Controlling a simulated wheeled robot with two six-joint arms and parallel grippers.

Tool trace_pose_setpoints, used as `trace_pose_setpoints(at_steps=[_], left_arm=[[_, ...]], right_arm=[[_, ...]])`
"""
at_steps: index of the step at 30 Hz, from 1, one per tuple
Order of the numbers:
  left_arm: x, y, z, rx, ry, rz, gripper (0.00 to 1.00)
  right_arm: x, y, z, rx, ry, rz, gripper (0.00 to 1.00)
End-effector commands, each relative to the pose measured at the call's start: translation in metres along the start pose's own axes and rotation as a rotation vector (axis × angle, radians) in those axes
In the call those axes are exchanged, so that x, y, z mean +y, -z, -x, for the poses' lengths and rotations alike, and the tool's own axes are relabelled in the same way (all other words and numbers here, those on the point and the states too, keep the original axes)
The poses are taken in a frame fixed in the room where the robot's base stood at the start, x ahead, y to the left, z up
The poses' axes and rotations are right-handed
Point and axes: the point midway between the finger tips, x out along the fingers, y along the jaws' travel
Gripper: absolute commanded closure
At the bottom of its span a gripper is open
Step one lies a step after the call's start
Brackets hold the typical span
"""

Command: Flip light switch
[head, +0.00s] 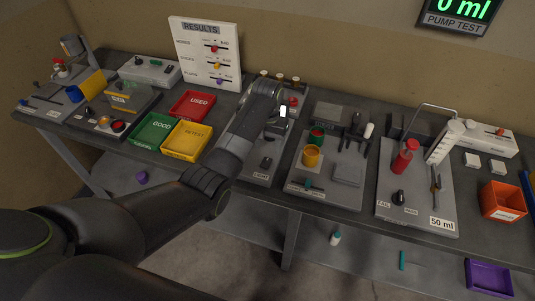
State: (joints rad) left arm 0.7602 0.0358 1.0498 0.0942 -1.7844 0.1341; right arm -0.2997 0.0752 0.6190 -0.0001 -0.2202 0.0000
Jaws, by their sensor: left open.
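A grey panel (257,180) lies on the bench near the middle, with a small label at its front edge that is too small to read for certain. A small dark switch-like part (266,163) sits on this panel above the label; it may be the light switch, and its position cannot be told. My left arm comes in from the left, and its dark gripper (277,126) is over the back part of this panel, behind the small dark part. The gripper is open and looks empty. A small bright white patch shows at the gripper. The arm hides part of the panel. My right gripper is not in view.
Left of the arm are red (192,106), green (153,133) and yellow (187,141) trays. A results board (206,54) stands behind.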

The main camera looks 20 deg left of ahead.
Motion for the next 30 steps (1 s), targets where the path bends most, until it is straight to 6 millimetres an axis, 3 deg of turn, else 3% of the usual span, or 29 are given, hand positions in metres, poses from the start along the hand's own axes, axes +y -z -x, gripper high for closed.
trace_pose_setpoints(at_steps=[4,9,22,30], left_arm=[[0.0,-0.001,-0.028,-0.005,-0.001,-0.001,0.53],[0.001,0.0,-0.046,-0.002,-0.001,-0.001,0.53],[0.001,0.0,-0.053,0.001,-0.001,-0.001,0.53],[0.001,0.0,-0.053,0.001,-0.001,-0.001,0.88]], right_arm=[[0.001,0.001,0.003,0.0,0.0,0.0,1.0],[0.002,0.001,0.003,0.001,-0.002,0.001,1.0],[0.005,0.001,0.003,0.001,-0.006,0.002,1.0],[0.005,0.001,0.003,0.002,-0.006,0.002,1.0]])
